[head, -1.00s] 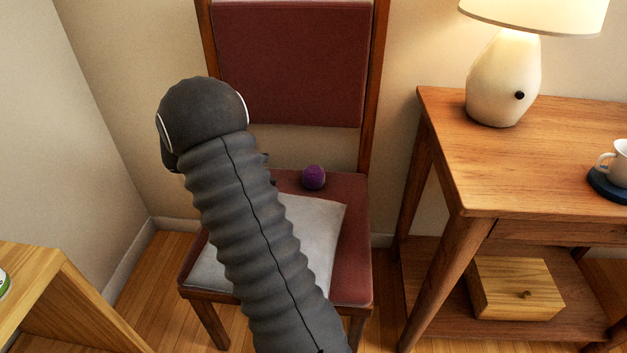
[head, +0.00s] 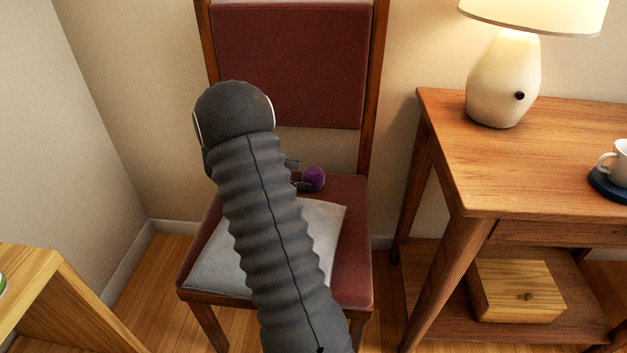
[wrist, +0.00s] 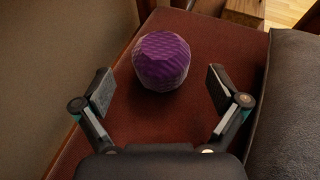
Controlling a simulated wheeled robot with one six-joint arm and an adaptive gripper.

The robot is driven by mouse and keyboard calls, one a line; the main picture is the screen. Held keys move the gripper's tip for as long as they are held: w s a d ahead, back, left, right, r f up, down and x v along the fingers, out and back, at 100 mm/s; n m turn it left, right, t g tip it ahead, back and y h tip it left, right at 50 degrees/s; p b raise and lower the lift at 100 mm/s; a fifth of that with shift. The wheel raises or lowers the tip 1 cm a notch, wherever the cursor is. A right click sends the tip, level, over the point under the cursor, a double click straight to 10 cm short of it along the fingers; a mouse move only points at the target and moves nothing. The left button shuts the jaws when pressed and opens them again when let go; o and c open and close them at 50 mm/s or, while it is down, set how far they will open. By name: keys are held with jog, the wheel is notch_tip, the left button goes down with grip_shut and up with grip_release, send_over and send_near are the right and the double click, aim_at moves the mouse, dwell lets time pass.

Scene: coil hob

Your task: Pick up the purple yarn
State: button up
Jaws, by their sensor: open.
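The purple yarn (head: 314,178) is a small round ball on the back part of the red chair seat (head: 352,240). In the wrist view the yarn (wrist: 161,61) lies just beyond my open fingertips, roughly midway between them. My gripper (wrist: 159,90) is open and empty, with a finger on each side and red seat between. In the head view my arm hides most of the gripper; only its fingertips (head: 297,175) show, at the left side of the yarn.
A grey cushion (head: 322,222) lies on the seat in front of the yarn; it is close on the right in the wrist view (wrist: 292,110). The chair back (head: 290,65) rises behind. A wooden side table (head: 450,150) with a lamp (head: 503,85) stands to the right.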

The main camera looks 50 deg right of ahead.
aim_at(313, 177)
jog(key=x, duration=0.4)
jog(key=shift+s+d, duration=0.15)
jog(key=shift+s, duration=0.05)
jog(key=c, duration=1.3)
jog(key=shift+o, duration=0.2)
